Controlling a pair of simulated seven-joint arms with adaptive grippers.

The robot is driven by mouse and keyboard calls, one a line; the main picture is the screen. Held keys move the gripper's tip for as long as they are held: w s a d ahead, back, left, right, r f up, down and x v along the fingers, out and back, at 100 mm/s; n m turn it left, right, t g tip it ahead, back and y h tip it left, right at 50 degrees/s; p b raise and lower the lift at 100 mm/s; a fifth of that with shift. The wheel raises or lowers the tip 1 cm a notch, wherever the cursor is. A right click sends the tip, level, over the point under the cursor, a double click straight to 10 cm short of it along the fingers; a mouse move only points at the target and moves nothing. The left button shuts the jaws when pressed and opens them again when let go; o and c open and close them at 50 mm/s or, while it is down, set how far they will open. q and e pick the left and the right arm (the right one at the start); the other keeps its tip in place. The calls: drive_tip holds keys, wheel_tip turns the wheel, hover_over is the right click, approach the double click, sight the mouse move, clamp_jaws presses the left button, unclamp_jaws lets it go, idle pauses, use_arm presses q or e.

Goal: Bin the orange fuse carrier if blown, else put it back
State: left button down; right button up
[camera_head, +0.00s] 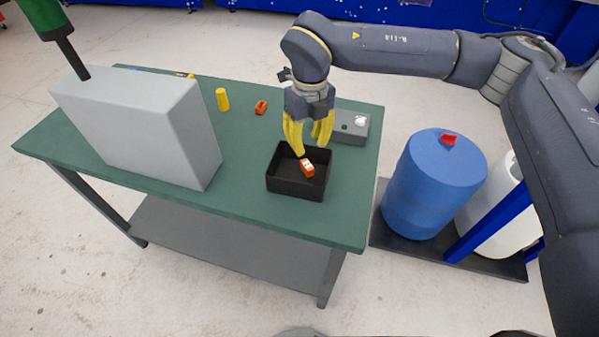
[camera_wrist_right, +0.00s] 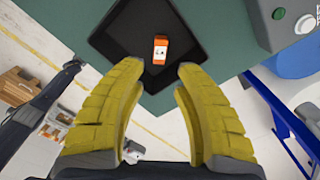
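An orange fuse carrier (camera_head: 307,168) with a white label lies in a black open bin (camera_head: 294,190) at the right front of the green table. It also shows in the right wrist view (camera_wrist_right: 159,49), inside the bin (camera_wrist_right: 128,22), beyond my fingertips. My right gripper (camera_head: 308,147) is above the bin's back part. Its yellow fingers are apart with nothing between them, as the right wrist view (camera_wrist_right: 160,70) shows. I cannot read whether the fuse is blown. A second orange piece (camera_head: 261,107) lies at the back of the table. My left gripper is out of view.
A large grey box (camera_head: 145,125) fills the table's left part, with a yellow cylinder (camera_head: 222,99) behind it. A grey box with a green button (camera_head: 351,128) stands behind the bin. A blue drum (camera_head: 434,185) stands right of the table. The table (camera_head: 240,185) is clear left of the bin.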

drive_tip(key=shift+o, duration=0.5)
drive_tip(key=shift+r, duration=0.1)
drive_tip(key=shift+r, duration=0.25)
wheel_tip(320, 180, up, 11)
drive_tip(key=shift+r, duration=0.2)
